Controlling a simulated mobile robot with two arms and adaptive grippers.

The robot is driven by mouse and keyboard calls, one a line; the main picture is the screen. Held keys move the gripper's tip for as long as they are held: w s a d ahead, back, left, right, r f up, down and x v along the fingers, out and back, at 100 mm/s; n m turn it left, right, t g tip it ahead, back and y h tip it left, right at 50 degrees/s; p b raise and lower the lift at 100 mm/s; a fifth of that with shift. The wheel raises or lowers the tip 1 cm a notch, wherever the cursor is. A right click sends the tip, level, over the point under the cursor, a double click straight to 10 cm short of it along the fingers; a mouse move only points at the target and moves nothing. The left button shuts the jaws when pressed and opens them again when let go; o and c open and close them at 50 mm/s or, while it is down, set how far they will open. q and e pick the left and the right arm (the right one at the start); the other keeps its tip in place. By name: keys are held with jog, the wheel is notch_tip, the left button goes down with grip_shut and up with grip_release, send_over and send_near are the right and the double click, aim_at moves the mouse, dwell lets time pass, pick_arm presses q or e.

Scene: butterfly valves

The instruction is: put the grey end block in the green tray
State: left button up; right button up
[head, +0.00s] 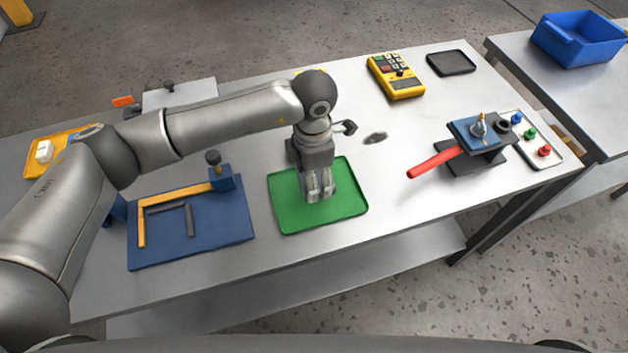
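The green tray (350,212) lies flat near the front edge of the table. My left gripper (320,192) points down over the tray, its fingertips low above or at the tray floor. Its two pale fingers are close together; I cannot tell whether they are open, shut or holding something. I cannot clearly make out the grey end block; it may be hidden by the fingers. My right gripper is not in view.
Left of the tray is a blue fixture plate (215,245) with a yellow L-shaped bar (175,200) and a blue clamp (222,178). To the right stands a valve with a red handle (435,164). A yellow keypad box (396,76) is at the back.

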pick_arm(q)
jog(key=shift+w+d+f+p, duration=0.1)
jog(key=shift+f+p, duration=0.2)
notch_tip(320, 180, down, 2)
jog(key=shift+f+p, duration=0.15)
jog(key=shift+p, duration=0.5)
jog(key=shift+f, duration=0.2)
jog(key=shift+f+b, duration=0.25)
jog(key=shift+b, duration=0.2)
jog(key=o, duration=1.3)
jog(key=shift+r, duration=0.1)
